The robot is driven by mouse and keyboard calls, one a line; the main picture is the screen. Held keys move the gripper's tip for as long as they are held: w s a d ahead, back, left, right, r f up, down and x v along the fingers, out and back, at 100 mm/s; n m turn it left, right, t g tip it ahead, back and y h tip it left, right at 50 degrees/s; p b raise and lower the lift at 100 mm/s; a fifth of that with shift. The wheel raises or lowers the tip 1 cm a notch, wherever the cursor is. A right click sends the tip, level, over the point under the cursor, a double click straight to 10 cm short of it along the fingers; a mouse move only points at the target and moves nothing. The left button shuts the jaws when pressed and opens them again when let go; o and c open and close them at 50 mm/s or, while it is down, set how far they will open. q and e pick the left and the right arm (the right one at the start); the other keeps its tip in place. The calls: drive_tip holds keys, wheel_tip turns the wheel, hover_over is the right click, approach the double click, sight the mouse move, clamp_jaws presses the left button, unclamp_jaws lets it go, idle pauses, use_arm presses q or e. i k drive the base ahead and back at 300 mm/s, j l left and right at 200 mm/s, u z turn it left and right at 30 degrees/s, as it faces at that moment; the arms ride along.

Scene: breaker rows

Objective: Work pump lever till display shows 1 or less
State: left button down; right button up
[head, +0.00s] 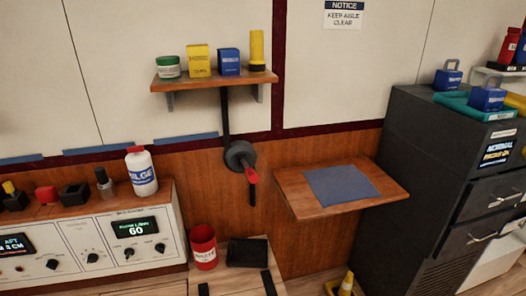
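The pump lever (250,175) looks to be the red-gripped handle on a round dark hub fixed to the wood-panelled wall, with a dark pipe running up to the shelf. A display (15,244) at the left edge reads "AFT" with a number in CM that I cannot read surely. A second display (135,228) on the white panel reads 60. Neither gripper can be made out; nothing touches the lever. Two short dark pieces show at the bottom edge, and I cannot tell what they are.
A wall shelf (213,80) with containers is above the lever. A red bin (203,247) and a black box (247,252) are below. A wooden ledge (290,190) with a blue mat (341,186) is at right, beside a dark cabinet (425,180). A white bottle (141,172) stands left.

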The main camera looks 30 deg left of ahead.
sight(252, 176)
drive_tip(key=j+u, duration=0.1)
drive_tip(key=u, duration=0.35)
drive_tip(key=j+u, duration=0.1)
drive_tip(key=u, duration=0.4)
drive_tip(key=i+l, duration=0.05)
